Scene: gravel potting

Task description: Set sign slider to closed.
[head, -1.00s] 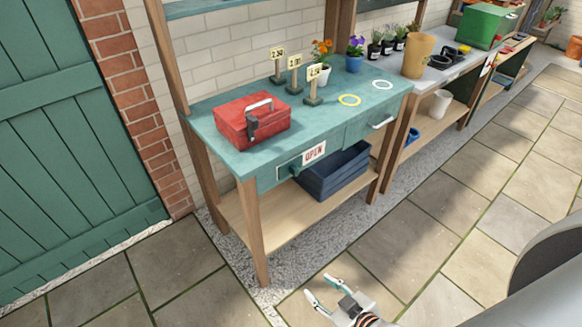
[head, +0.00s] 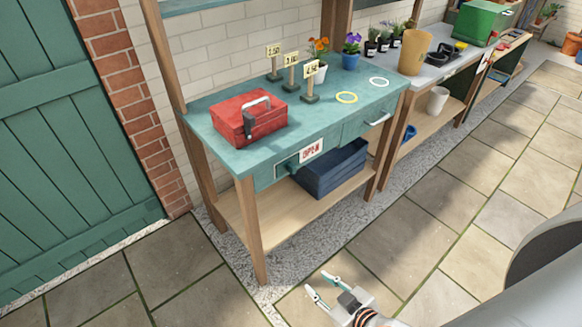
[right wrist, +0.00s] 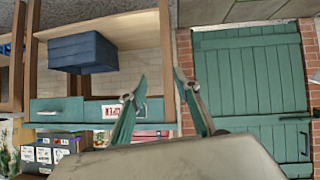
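The sign (head: 311,151) on the front of the green potting bench reads OPEN in red on white. A framed slot with a dark knob (head: 293,164) is at its left end; the knob is too small to make out clearly. Part of the sign also shows, upside down, in the right wrist view (right wrist: 109,111), partly hidden by a finger. My right gripper (head: 317,282) is open and empty, over the paving in front of the bench and apart from the sign. It is also open in the right wrist view (right wrist: 160,77). My left gripper is not in view.
A red toolbox (head: 246,120), price signs, flowerpots and two rings stand on the bench top (head: 220,147). A blue crate (head: 330,172) sits on the lower shelf. A drawer handle (head: 378,118) juts out right of the sign. The paving in front is clear.

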